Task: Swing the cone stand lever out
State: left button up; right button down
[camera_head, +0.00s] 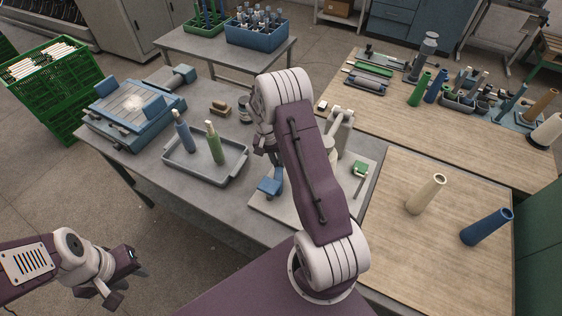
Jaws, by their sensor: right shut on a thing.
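The cone winder (342,122) stands on a light base plate (318,222) on the grey table, partly hidden behind my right arm. It has a grey upright body and a pale cone. A blue block (269,187) with a thin upright piece sits at the plate's left side, below my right gripper. My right gripper (267,146) points down there and is shut on what looks like the cone stand lever, mostly hidden by the gripper and arm. My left gripper (126,275) is open and empty over the floor, at the lower left.
A grey tray (183,172) with a blue and a green yarn cone lies left of the winder. A blue machine (128,108) stands further left. A wooden table (400,240) at right holds a cream cone (426,194) and a blue cone (487,227). A green crate (60,105) stands at far left.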

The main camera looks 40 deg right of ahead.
jog(key=n, duration=0.2)
jog(key=w+a+n, duration=0.1)
jog(key=shift+r+n+t+h, duration=0.3)
jog(key=shift+n+t, duration=0.1)
jog(key=n, duration=0.1)
jog(key=a+n, duration=0.1)
jog(key=shift+w+n+t+p, duration=0.15)
jog(key=shift+n+t+p, duration=0.15)
jog(key=shift+n, duration=0.1)
jog(key=shift+a+n+t+p, duration=0.2)
jog(key=shift+a+n, duration=0.25)
jog(key=shift+n, duration=0.75)
jog(key=shift+a+n+t+p, duration=0.15)
jog(key=shift+a+n, duration=0.3)
jog(key=shift+n, duration=0.75)
jog(key=shift+f, duration=0.1)
jog(key=c, duration=1.6)
grip_release()
jog(key=shift+s, duration=0.2)
jog(key=shift+c, duration=0.2)
jog(key=shift+o, duration=0.6)
jog(key=shift+s+a+f, duration=0.1)
jog(key=v, duration=0.9)
